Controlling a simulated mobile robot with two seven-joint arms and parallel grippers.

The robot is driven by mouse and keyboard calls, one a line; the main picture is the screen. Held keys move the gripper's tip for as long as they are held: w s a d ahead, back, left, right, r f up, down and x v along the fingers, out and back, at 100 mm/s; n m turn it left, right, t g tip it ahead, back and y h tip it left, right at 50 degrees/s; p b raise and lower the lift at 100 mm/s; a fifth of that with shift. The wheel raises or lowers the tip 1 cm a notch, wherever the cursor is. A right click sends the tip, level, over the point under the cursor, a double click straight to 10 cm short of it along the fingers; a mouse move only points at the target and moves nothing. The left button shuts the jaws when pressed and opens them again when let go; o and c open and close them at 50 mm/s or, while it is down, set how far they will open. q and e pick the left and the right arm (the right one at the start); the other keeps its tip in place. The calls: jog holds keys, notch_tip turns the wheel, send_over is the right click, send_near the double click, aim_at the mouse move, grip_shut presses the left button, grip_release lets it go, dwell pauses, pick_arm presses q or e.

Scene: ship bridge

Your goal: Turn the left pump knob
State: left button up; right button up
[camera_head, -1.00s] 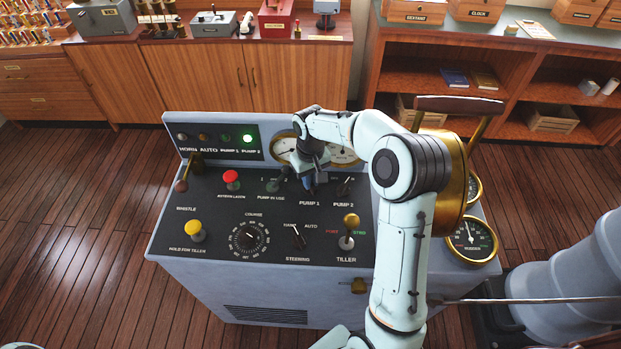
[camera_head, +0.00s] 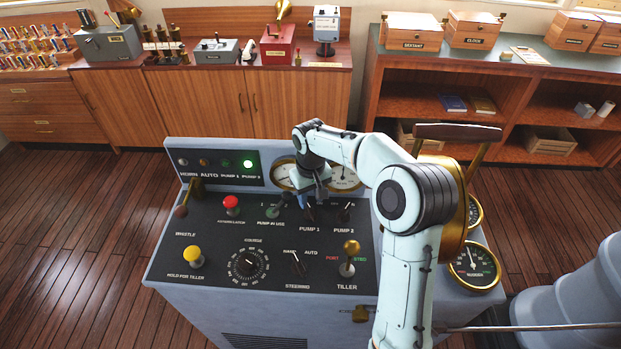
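The left pump knob (camera_head: 309,214), a small dark knob above the label PUMP 1, sits on the black top panel of the grey console (camera_head: 200,290). The similar PUMP 2 knob (camera_head: 344,214) is to its right. My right gripper (camera_head: 315,196) points down just above and behind the left knob. The knob shows below the fingers, partly covered, and they seem apart from it. The finger gap is too small to judge. My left gripper is out of view. The PUMP 2 lamp (camera_head: 250,165) glows bright green; the PUMP 1 lamp (camera_head: 225,163) is dim.
A green PUMP IN USE switch (camera_head: 272,211) is left of the knob, with a red button (camera_head: 231,202) beyond it. The steering switch (camera_head: 297,263) and tiller lever (camera_head: 348,258) are nearer. Gauges (camera_head: 284,175) stand behind. A large lever (camera_head: 458,132) rises at the right.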

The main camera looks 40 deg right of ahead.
aim_at(310, 208)
notch_tip(310, 208, up, 10)
dwell(0.3)
jog(key=shift+f, duration=0.15)
dwell(0.3)
